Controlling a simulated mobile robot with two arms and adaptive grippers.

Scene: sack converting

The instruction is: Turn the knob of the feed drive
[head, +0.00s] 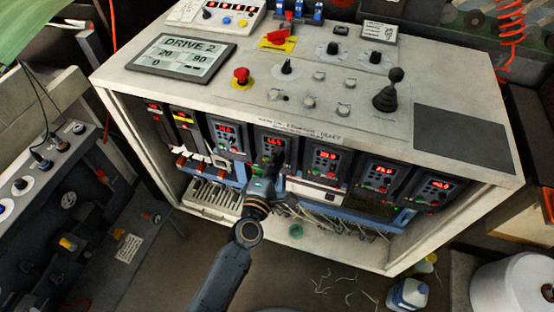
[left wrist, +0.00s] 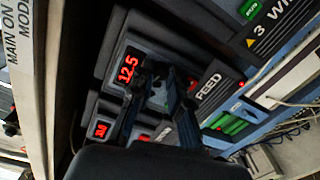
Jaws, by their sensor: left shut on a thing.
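The feed drive (head: 272,141) is a dark grey unit with a red lit display, in the row inside the open cabinet front. In the left wrist view the feed drive (left wrist: 128,65) reads about 12.5 and bears the label FEED. My left gripper (head: 274,172) reaches up to its front from below. In the left wrist view the two dark fingers of my left gripper (left wrist: 163,82) are closed in on the knob on the drive's face. The knob itself is mostly hidden between the fingertips. My right gripper is not in view.
Similar drives (head: 325,157) stand close on both sides. Loose wires (head: 340,222) hang below. The cabinet top (head: 330,100) carries a red emergency button (head: 241,76), a black joystick (head: 393,90) and a screen (head: 181,54) reading DRIVE 2. A bottle (head: 407,294) stands on the floor.

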